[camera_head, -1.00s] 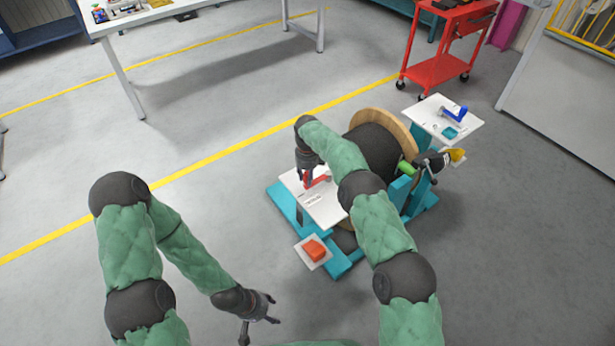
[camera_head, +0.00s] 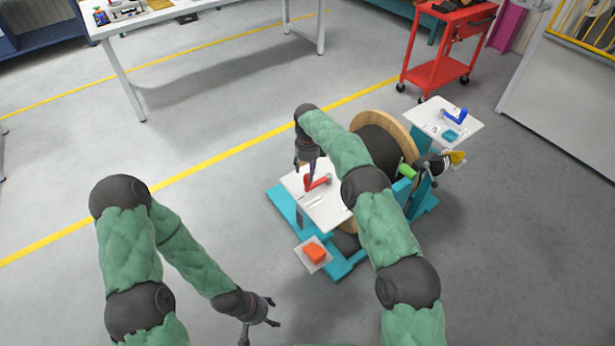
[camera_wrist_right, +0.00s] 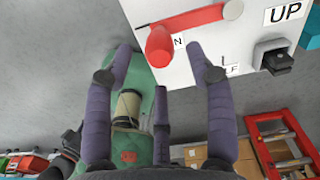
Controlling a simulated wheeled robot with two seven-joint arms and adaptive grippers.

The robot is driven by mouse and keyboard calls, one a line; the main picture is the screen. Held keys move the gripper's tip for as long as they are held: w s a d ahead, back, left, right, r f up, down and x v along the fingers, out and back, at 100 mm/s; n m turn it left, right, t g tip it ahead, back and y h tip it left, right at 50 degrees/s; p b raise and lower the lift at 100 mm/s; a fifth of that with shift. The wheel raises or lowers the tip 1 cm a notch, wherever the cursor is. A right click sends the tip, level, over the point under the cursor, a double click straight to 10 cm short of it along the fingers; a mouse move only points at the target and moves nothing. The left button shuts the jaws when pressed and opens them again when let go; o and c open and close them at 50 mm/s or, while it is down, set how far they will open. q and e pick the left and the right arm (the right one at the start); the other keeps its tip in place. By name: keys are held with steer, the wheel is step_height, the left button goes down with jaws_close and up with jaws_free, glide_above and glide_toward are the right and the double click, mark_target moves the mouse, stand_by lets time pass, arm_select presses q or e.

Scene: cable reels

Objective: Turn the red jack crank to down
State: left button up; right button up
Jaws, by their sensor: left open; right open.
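The red jack crank (camera_head: 318,182) lies on a white panel (camera_head: 322,208) on the near side of the teal reel stand. In the right wrist view the crank's arm (camera_wrist_right: 195,20) runs to the upper right, and its red handle knob (camera_wrist_right: 160,45) points toward the camera. My right gripper (camera_head: 306,176) is over the panel at the crank. Its open fingers (camera_wrist_right: 160,58) show on either side of the knob in the right wrist view, with gaps on both sides. An "UP" label (camera_wrist_right: 285,12) is at top right; other labels are partly hidden. My left gripper (camera_head: 260,328) is open and empty, low over the floor.
The stand holds a dark cable reel (camera_head: 376,147) with a wooden flange. A red-orange block (camera_head: 315,252) sits on a small plate in front. A second white panel (camera_head: 445,122) carries a blue crank (camera_head: 456,116).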

step_height(320, 180, up, 7)
stand_by(0.3)
steer(key=shift+f, duration=0.1)
stand_by(0.4)
